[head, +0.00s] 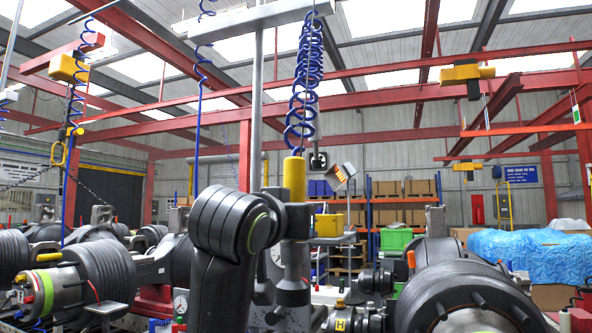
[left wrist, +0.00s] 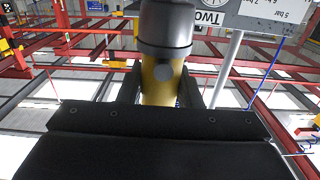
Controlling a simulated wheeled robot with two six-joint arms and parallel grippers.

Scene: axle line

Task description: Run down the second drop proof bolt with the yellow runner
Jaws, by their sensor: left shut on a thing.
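The yellow runner (head: 294,180) hangs upright below a coiled blue hose (head: 303,90) in the head view, its grey lower body (head: 294,262) pointing down. In the left wrist view my left gripper (left wrist: 162,92) is shut on the runner's yellow barrel (left wrist: 158,82), with one dark finger on each side. In the head view my left arm partly covers the grip. The runner's lower tip is among dark parts, and I cannot make out the second drop proof bolt. My right gripper is not in view.
A large dark axle assembly (head: 470,295) stands at the right, another (head: 85,275) at the left. A grey post (head: 257,110) rises behind the runner. A sign reading "Two" (left wrist: 225,18) shows upside down in the wrist view. Shelves (head: 400,205) stand behind.

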